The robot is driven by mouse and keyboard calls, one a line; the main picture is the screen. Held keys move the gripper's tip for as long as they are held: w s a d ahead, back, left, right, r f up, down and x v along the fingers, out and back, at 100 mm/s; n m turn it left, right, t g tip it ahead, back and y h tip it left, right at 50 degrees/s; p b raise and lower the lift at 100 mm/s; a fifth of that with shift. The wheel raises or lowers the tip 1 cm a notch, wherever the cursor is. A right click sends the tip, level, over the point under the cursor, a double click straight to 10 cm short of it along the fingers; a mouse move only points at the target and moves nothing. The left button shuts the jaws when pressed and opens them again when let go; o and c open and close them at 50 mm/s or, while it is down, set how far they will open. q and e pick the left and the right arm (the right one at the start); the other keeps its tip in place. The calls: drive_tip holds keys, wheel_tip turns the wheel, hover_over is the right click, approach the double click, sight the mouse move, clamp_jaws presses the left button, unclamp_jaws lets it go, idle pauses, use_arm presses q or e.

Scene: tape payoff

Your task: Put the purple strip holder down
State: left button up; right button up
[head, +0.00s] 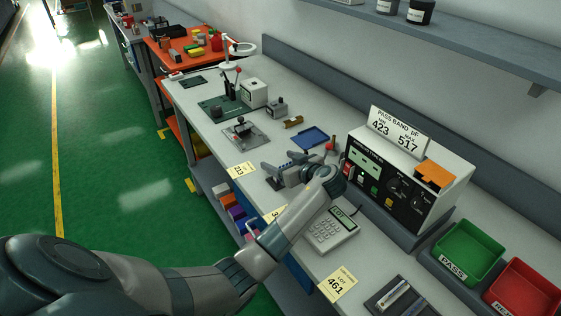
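My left arm comes in from the lower left and reaches over the bench. My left gripper (271,175) is above the bench top, its fingers pointing left and apart, with nothing visible between them. I cannot make out a purple strip holder on the bench top. Small purple things (237,212) show among coloured items on the shelf below the bench; I cannot tell whether one is the holder. My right gripper is not in view.
A tester box (408,187) stands right of my gripper, and a calculator (333,231) lies in front of it. A blue tray (309,137) lies behind my gripper. A green bin (468,252) and a red bin (524,291) are at the right.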

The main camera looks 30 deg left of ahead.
use_arm(q)
drive_tip(key=shift+r, duration=0.1)
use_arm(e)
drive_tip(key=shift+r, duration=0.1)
use_arm(q)
drive_tip(key=b+v, duration=0.1)
drive_tip(key=v, duration=0.2)
drive_tip(key=b+v, duration=0.1)
drive_tip(key=v, duration=0.3)
drive_tip(key=shift+s+d+b, duration=0.1)
drive_tip(key=shift+d+b, duration=0.2)
drive_tip(key=shift+b, duration=0.1)
drive_tip(key=b+v, duration=0.1)
drive_tip(key=v, duration=0.3)
drive_tip(key=shift+s+d+r, duration=0.1)
drive_tip(key=shift+d+r, duration=0.05)
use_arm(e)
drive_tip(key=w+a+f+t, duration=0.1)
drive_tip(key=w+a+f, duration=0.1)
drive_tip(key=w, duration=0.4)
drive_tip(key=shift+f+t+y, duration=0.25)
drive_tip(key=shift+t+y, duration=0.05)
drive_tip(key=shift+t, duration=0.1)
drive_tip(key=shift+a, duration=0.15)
